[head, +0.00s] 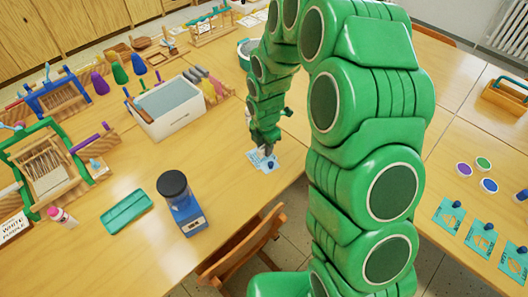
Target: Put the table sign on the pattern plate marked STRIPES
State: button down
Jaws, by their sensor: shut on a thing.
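My gripper (265,150) is low over the near edge of the middle table. It is shut on a small white and light-blue thing (255,158) with a darker blue spot. The thing is too small and too covered to identify. A white lettered sign (12,228), seemingly reading "WHITE PURPLE", stands at the far left edge, away from my gripper. Three teal plates with dark knobs, the left one (450,213), the middle one (481,238) and the right one (514,262), lie on the right table. Their markings are not legible, so I cannot tell which says STRIPES.
A blue scale with a dark-topped jar (183,212), a teal case (126,210) and a white bin (165,108) stand on the left table. Looms fill its left side. Purple (464,169), green (483,163) and blue (489,185) discs lie near the plates. A wooden chair (243,250) stands between tables.

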aim_at(264, 158)
jog(key=shift+w+a+f, duration=0.1)
jog(key=shift+w+f, duration=0.4)
jog(key=shift+f, duration=1.7)
jog(key=shift+f, duration=0.15)
jog(key=c, duration=1.2)
grip_release()
jog(key=shift+o, duration=0.2)
